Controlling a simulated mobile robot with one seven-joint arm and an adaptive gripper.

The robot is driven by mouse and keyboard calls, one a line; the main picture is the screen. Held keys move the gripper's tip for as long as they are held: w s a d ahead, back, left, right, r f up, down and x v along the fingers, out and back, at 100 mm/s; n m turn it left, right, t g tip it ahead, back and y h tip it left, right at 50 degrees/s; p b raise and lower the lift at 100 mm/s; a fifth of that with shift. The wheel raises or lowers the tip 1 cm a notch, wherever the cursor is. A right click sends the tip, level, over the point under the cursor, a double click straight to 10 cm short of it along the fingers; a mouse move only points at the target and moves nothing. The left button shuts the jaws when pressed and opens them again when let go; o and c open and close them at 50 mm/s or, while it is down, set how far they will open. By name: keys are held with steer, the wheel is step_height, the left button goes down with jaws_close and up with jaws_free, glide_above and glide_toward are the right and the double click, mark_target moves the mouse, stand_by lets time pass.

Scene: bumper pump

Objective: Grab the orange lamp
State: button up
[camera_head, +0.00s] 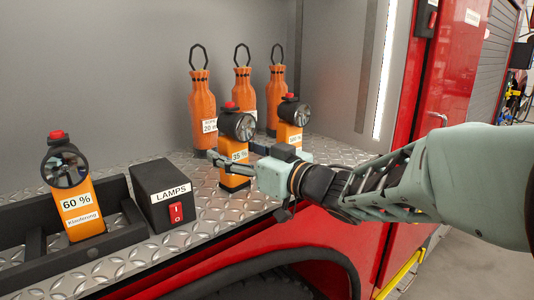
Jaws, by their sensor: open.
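An orange lamp (234,181) with a black round head, a red top button and a label reading 35 stands upright on the metal shelf. My gripper (232,152) reaches in from the right at its body. One finger crosses in front of the lamp, and the other shows partly behind its right side. The jaws are open; I cannot tell whether they touch it. A second orange lamp (289,135) stands behind to the right. A third orange lamp (80,213), labelled 60 %, is at the left in a black holder.
A black LAMPS box (167,195) with a red switch stands left of the 35 lamp. Orange bottles with black loops, such as the left one (202,105), stand behind. The diamond-plate shelf (205,228) ends at a red front edge. A red panel rises at right.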

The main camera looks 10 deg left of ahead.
steer(key=c, duration=1.7)
steer(key=shift+r, duration=0.1)
jaws_close()
steer(key=shift+r, duration=0.1)
